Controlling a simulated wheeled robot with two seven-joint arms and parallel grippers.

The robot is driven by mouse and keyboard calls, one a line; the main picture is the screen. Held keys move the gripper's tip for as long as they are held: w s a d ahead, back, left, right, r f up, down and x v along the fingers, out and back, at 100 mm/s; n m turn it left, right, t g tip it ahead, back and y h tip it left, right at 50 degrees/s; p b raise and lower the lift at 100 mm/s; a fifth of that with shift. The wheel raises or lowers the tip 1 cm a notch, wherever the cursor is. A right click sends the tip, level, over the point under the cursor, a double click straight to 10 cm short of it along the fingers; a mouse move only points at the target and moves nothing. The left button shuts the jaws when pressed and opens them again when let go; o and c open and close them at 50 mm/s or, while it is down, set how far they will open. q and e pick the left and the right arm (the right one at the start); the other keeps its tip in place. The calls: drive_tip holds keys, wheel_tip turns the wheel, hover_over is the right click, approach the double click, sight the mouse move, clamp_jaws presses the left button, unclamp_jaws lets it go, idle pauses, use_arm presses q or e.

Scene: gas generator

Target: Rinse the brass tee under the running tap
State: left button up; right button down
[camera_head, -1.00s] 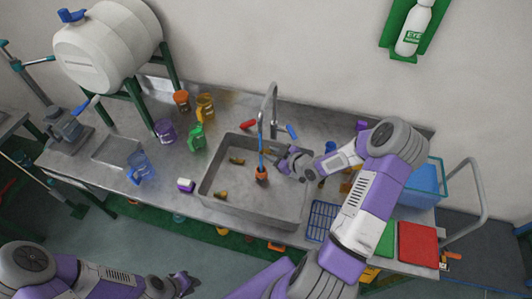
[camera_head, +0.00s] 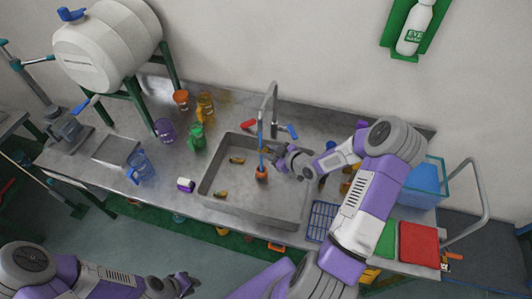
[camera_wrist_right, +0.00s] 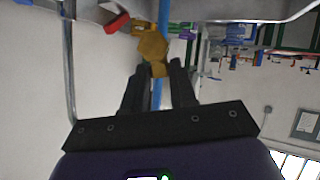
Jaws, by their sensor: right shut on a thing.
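The brass tee (camera_wrist_right: 153,46) is between the fingertips of my right gripper (camera_wrist_right: 157,70), which is shut on it. In the head view my right gripper (camera_head: 272,151) is over the sink (camera_head: 280,208), close beside the blue water stream (camera_head: 261,146) falling from the grey tap (camera_head: 273,92). In the wrist view the stream passes behind the tee and shows between the fingers; I cannot tell whether water touches the tee. My left gripper (camera_head: 188,284) is away from the counter at the bottom; its jaw state is unclear.
In the sink are an orange item (camera_head: 261,172) below the stream and two small brass-coloured pieces (camera_head: 237,160). Green (camera_head: 197,138), purple (camera_head: 165,130) and blue (camera_head: 140,168) containers stand left of the sink. A blue rack (camera_head: 322,220) lies to its right.

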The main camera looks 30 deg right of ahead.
drive_tip(key=shift+s+d, duration=0.25)
drive_tip(key=shift+s, duration=0.2)
drive_tip(key=shift+w, duration=0.15)
drive_tip(key=shift+w+a, duration=0.3)
drive_tip(key=shift+w, duration=0.1)
drive_tip(key=shift+b, duration=0.3)
drive_tip(key=s+a+b, duration=0.4)
drive_tip(key=a, duration=0.3)
idle(0.4)
drive_tip(key=shift+w, duration=0.1)
idle(1.0)
